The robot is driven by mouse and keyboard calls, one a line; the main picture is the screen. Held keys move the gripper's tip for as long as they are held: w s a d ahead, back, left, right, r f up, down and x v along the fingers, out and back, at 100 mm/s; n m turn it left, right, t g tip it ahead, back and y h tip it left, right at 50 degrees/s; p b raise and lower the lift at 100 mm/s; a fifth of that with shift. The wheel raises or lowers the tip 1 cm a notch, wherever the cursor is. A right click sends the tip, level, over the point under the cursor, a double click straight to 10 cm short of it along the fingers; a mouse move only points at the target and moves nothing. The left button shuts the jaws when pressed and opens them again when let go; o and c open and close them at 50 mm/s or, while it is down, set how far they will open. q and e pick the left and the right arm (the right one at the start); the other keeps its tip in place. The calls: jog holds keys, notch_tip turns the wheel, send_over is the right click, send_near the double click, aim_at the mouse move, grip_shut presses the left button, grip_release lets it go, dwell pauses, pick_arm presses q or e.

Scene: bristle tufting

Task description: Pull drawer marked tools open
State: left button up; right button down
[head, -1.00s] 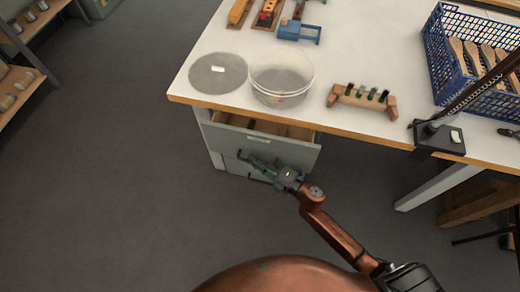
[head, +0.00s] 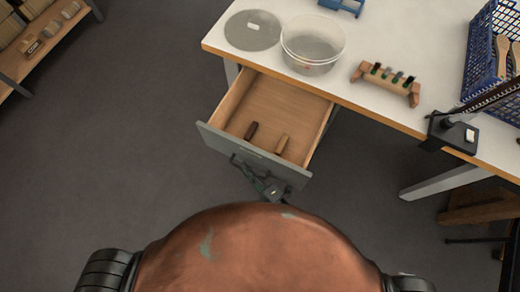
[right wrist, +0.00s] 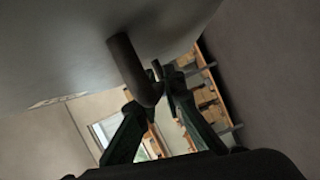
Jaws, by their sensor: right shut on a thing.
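The drawer (head: 253,157) under the white table stands pulled far out, its wooden inside showing. Two small wooden-handled items, one dark (head: 251,131) and one lighter (head: 281,145), lie inside. My right gripper (head: 252,175) is at the grey drawer front, low on its outer face. In the right wrist view, its fingers (right wrist: 165,88) are shut on the bar handle (right wrist: 134,70) of the drawer. A label shows partly on the front in that view, too slanted to read. My left gripper is not in view.
The white table (head: 400,40) carries a clear tub (head: 312,45), a round lid (head: 253,30), a wooden rack (head: 386,82) and a blue crate (head: 485,50). A shelf (head: 45,45) stands at the far left. The floor left of the drawer is clear.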

jog(key=shift+s+a, duration=0.25)
jog(key=shift+s, duration=0.3)
jog(key=c, duration=2)
grip_release()
jog(key=v, duration=1.2)
jog(key=shift+f, duration=0.1)
